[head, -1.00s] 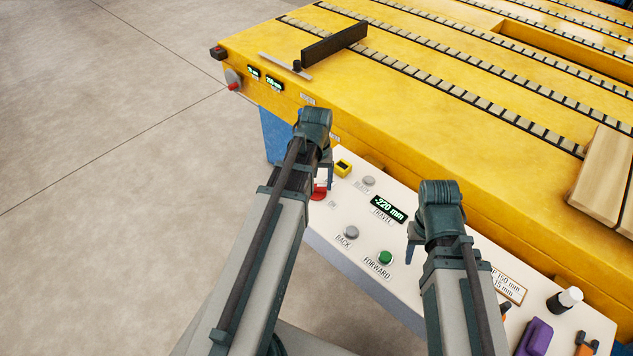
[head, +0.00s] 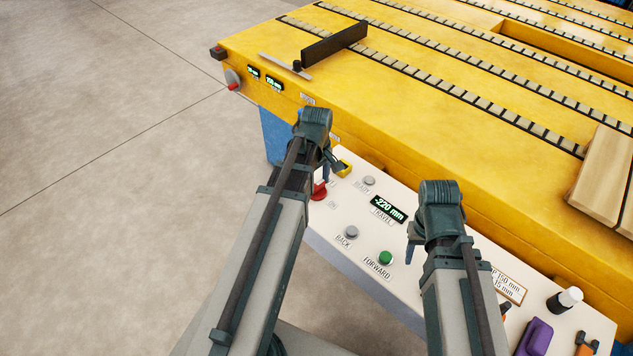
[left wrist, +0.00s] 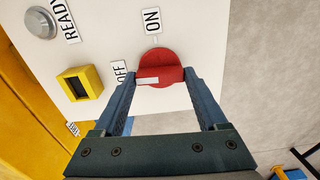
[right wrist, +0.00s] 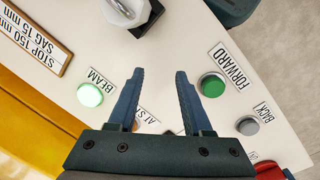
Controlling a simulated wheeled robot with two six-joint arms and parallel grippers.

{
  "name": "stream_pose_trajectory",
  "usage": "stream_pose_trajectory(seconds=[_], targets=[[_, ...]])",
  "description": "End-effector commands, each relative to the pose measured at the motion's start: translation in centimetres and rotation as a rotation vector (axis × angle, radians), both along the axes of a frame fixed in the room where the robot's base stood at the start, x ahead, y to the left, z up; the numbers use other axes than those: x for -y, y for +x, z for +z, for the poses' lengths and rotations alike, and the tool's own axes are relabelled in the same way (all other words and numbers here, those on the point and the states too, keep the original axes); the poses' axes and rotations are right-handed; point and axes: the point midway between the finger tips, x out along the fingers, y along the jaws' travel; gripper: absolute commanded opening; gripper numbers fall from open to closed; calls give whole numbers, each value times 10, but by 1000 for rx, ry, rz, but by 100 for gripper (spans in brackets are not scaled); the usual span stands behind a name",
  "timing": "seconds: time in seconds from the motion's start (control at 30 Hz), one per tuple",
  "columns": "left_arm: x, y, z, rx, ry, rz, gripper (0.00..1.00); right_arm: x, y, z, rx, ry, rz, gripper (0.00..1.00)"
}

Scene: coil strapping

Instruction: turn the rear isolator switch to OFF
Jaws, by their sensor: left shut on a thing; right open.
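The isolator switch is a red round knob (left wrist: 160,68) with a white mark, on the white control panel. In the left wrist view the mark points left, towards the OFF label (left wrist: 119,72); the ON label (left wrist: 152,20) is above the knob. My left gripper (left wrist: 161,75) is shut on the knob, one finger on each side. In the head view the red knob (head: 319,191) is partly hidden by my left gripper (head: 327,176). My right gripper (right wrist: 158,75) is open and empty above the panel; it also shows in the head view (head: 411,250).
A yellow-framed socket (left wrist: 80,84) and a grey READY button (left wrist: 40,22) are close to the knob. The green FORWARD button (head: 385,258) and grey BACK button (head: 351,233) are nearer the right arm. The yellow machine bed (head: 400,110) rises behind the panel.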

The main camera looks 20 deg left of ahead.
Motion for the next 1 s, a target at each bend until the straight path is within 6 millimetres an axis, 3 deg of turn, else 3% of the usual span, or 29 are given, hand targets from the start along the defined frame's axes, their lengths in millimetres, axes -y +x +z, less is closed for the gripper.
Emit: stream_pose_trajectory(seconds=[0.73,0.77,0.9,1.0], targets=[[0,0,0,0,0,77,19,0,0,0,0,0,0,50],[0,0,0,0,0,77,78,0,0,0,0,0,0,50],[0,0,0,0,0,76,100,0,0,0,0,0,0,50],[0,0,0,0,0,75,100,0,0,0,0,0,0,50]])
